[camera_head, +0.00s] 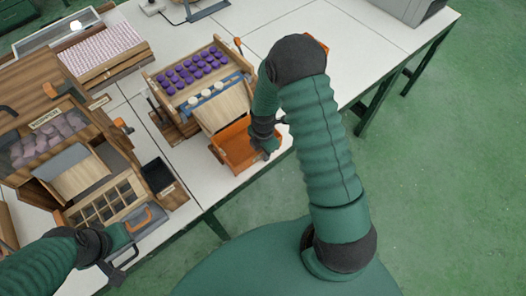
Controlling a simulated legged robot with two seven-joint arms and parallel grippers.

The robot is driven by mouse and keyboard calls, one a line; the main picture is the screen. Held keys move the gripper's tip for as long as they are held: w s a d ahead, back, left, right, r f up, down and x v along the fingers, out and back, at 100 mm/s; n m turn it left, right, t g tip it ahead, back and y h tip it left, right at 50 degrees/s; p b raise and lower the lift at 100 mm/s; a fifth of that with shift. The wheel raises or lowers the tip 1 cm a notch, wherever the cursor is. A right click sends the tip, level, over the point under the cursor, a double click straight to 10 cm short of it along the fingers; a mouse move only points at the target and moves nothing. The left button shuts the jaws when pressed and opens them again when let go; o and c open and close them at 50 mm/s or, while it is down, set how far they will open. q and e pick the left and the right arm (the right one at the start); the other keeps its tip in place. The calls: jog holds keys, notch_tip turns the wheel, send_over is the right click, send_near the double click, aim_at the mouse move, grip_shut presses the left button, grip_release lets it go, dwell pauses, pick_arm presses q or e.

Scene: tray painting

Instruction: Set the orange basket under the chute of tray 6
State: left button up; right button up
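The orange basket (236,149) stands on the white table at the near end of a wooden tray unit. The unit's sloping wooden chute (223,108) comes down to the basket's far side. My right gripper (271,148) is at the basket's right edge, and its fingers are partly hidden by the arm and too small to read. I cannot tell if it grips the rim. My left gripper (122,262) is at the lower left, beside the table's front edge, apart from the basket. No tray number is readable.
Purple pieces (187,72) fill the top of the tray unit. A wooden dispenser (84,168) and a divided box (107,202) stand to the left, with a black bin (157,174) between them and the basket.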

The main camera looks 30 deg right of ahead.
jog(key=shift+s+a+r, duration=0.1)
jog(key=shift+a+r, duration=0.15)
jog(key=shift+a, duration=0.3)
jog(key=shift+a+r, duration=0.1)
jog(key=shift+r, duration=0.25)
jog(key=r, duration=1.1)
jog(key=shift+d, duration=0.35)
pick_arm(q)
jog(key=shift+a, duration=0.45)
pick_arm(e)
jog(key=s+a+r+m+t, duration=0.2)
jog(key=s+a+r+m, duration=0.4)
jog(key=m, duration=1.2)
jog(key=s+a, duration=0.2)
jog(key=a, duration=0.1)
jog(key=shift+s+r+m+t, duration=0.2)
jog(key=shift+m+t, duration=0.1)
jog(key=shift+m, duration=0.1)
pick_arm(q)
jog(key=shift+s+a, duration=0.1)
